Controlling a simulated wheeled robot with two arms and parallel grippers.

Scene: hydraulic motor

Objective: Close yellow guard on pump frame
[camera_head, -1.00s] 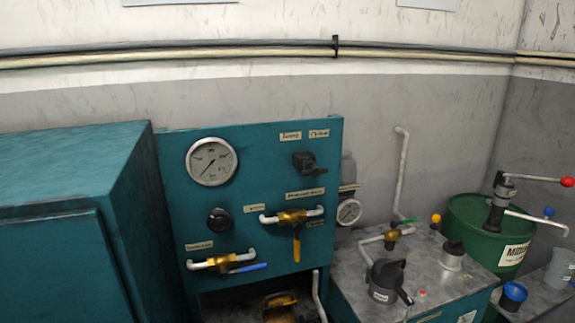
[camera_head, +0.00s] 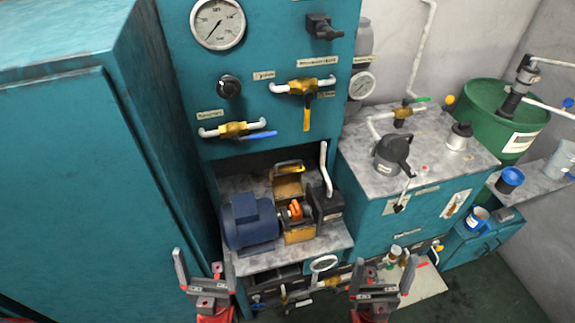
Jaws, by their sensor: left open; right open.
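The yellow guard (camera_head: 288,186) stands raised behind the orange coupling (camera_head: 295,209) on the pump frame (camera_head: 299,232), with a handle on its top edge. The coupling is exposed between the blue motor (camera_head: 249,222) and the dark pump (camera_head: 327,205). My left gripper (camera_head: 199,262) is open and empty, low in front and left of the motor. My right gripper (camera_head: 383,270) is open and empty, low in front and right of the pump. Both are apart from the guard.
A large teal cabinet (camera_head: 75,150) fills the left. The panel above the recess carries a gauge (camera_head: 217,22) and valves with blue (camera_head: 257,135) and yellow (camera_head: 307,112) levers. A teal tank (camera_head: 400,205) stands right of the recess, with a green drum (camera_head: 500,125) behind.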

